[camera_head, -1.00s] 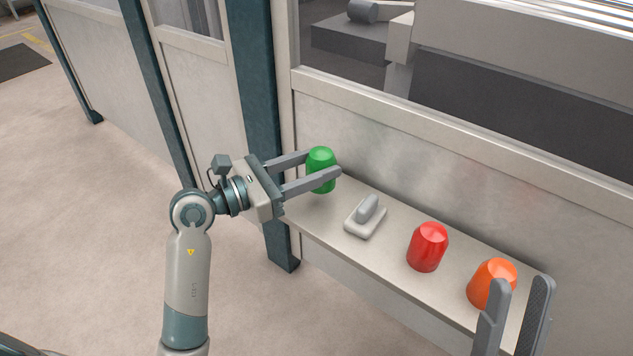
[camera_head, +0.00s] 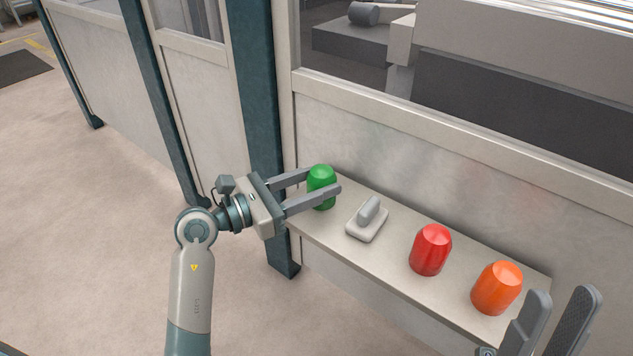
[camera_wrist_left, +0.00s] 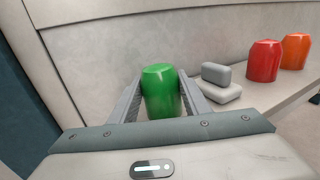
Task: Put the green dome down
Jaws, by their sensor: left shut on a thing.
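The green dome (camera_head: 321,186) is between the fingers of my left gripper (camera_head: 325,183), at the left end of the shelf (camera_head: 387,279). The left gripper is shut on it. The dome is upright, and its lower edge looks at or very near the shelf surface; I cannot tell whether it touches. In the left wrist view the green dome (camera_wrist_left: 160,90) stands between the two fingers, its foot partly hidden by the gripper body. My right gripper (camera_head: 556,318) is at the lower right corner, its two fingers apart with nothing between them.
A grey block with a handle (camera_head: 367,220) sits on the shelf right of the green dome. A red dome (camera_head: 430,250) and an orange dome (camera_head: 497,288) stand further right. A panel wall (camera_head: 400,150) rises behind the shelf, and a dark post (camera_head: 262,110) stands at its left end.

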